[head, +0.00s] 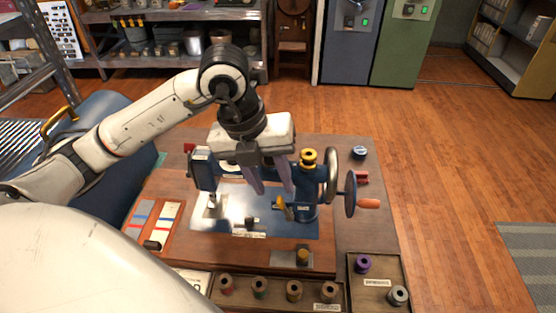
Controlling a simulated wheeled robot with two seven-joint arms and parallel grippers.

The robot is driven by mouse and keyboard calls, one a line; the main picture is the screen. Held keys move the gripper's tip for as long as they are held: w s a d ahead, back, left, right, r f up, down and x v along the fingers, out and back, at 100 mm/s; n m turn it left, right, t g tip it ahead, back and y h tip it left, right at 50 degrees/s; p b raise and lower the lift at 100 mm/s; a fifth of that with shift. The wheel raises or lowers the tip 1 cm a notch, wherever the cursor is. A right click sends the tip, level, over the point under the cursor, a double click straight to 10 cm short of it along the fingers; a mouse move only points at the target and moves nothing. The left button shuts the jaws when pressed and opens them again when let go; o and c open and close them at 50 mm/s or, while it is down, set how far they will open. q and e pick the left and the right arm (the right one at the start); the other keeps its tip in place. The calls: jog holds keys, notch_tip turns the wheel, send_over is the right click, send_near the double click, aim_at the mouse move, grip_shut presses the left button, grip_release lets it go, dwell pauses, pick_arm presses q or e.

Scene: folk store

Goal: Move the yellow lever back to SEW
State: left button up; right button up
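A blue sewing machine (305,212) stands on a wooden board on the table. A small yellow lever (281,202) sticks out from the lower left of its column, beside a small pale label too small to read. My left gripper (275,188) hangs over the machine, fingers pointing down, just above and left of the lever. The fingers are apart, with nothing seen between them. I cannot tell whether a fingertip touches the lever. The gripper and wrist hide part of the machine's upper arm. My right gripper is not in view.
A handwheel with an orange handle (369,204) and a yellow-topped knob (309,157) are close on the right. Thread spools (294,291) stand in trays along the front. A panel with coloured strips (163,226) lies at the left.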

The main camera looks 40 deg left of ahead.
aim_at(280, 202)
pick_arm(q)
jog(key=shift+y, duration=0.3)
jog(key=shift+w+a+b+x, duration=0.1)
jog(key=shift+a+b+x, duration=0.05)
jog(key=shift+b+x, duration=0.75)
jog(key=shift+w+a+b+x, duration=0.1)
jog(key=shift+a+b+x, duration=0.1)
jog(key=shift+b+x, duration=0.75)
jog(key=shift+w+a+b+x, duration=0.15)
jog(key=shift+b+x, duration=0.3)
jog(key=shift+x, duration=0.85)
jog(key=shift+f+b, duration=0.45)
jog(key=shift+f, duration=0.2)
jog(key=shift+w, duration=0.1)
jog(key=shift+f, duration=0.15)
jog(key=shift+f+b, duration=0.25)
jog(key=shift+b, duration=0.1)
jog(key=shift+w+d, duration=0.1)
jog(key=shift+d+r, duration=0.1)
